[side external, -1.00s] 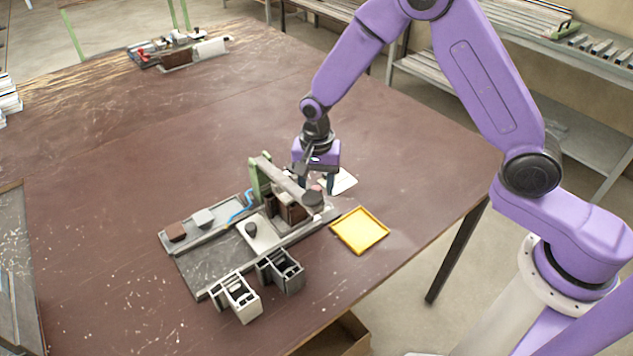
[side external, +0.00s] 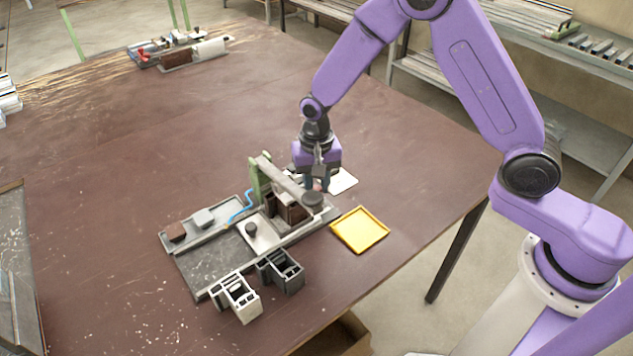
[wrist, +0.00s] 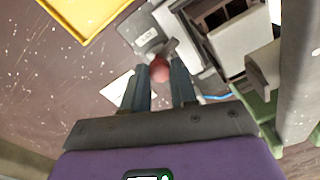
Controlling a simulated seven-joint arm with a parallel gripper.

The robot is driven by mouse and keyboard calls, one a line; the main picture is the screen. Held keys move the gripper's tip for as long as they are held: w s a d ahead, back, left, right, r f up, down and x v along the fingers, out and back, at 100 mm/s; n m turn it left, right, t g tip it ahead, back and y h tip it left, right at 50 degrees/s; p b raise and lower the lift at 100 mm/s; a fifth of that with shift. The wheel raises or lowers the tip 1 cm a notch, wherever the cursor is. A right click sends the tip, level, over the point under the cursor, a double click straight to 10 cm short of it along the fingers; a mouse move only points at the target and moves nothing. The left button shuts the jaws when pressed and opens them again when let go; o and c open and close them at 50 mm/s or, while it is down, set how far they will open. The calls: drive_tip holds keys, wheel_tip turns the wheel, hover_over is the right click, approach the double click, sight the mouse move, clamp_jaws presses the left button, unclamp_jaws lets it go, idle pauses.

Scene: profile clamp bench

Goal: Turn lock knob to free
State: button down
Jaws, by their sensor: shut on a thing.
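The lock knob shows in the wrist view as a small round red ball (wrist: 159,70) beside a grey plate (wrist: 147,38) with markings too small to read. My gripper (wrist: 161,84) has its two dark fingers on either side of the ball, shut on it near the fingertips. In the side external view my gripper (side external: 317,187) points down at the right back end of the clamp fixture (side external: 215,265). There the knob is mostly hidden by the fingers. I cannot tell which lock position the knob is in.
A dark round handle (side external: 313,200) on the clamp's grey bar sits close to my fingers. A yellow tray (side external: 360,230) lies to the right, and a white card (side external: 342,181) lies behind the gripper. Cut profiles (side external: 281,270) stand at the front. The brown table beyond is mostly clear.

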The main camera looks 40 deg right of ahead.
sight(317, 189)
drive_tip(key=n, duration=1.3)
drive_tip(key=shift+n, duration=0.3)
idle(0.4)
drive_tip(key=c, duration=0.9)
unclamp_jaws()
drive_tip(key=shift+r, duration=0.1)
wheel_tip(317, 189, up, 17)
drive_tip(key=shift+r, duration=0.15)
drive_tip(key=shift+s, duration=0.1)
